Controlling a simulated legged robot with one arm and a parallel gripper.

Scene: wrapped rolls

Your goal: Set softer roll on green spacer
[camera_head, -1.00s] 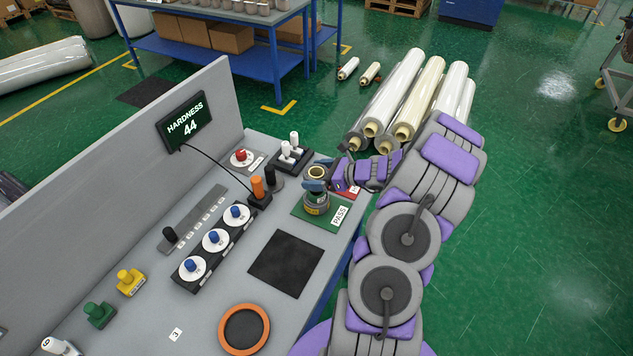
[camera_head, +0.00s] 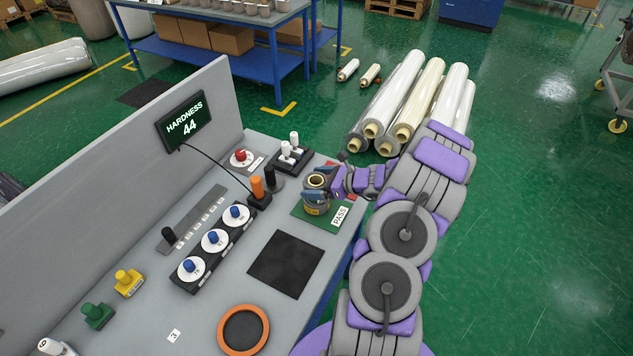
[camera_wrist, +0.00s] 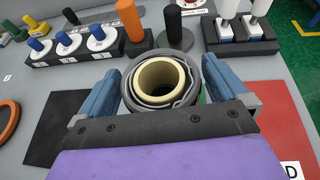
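A grey-wrapped roll (camera_head: 317,181) with a cream core stands upright between my gripper's blue fingers, over the green PASS pad (camera_head: 341,229). In the wrist view the roll (camera_wrist: 160,78) has a finger close on each side, and both appear to touch it. My gripper (camera_head: 320,190) looks shut on this roll.
A red pad (camera_wrist: 280,128) lies to the right, bare where visible. Orange and black posts (camera_head: 257,186) stand close to the left, and white-handled parts (camera_head: 291,148) behind. A dark square mat (camera_head: 287,263) is clear. A screen (camera_head: 186,120) reads HARDNESS 44.

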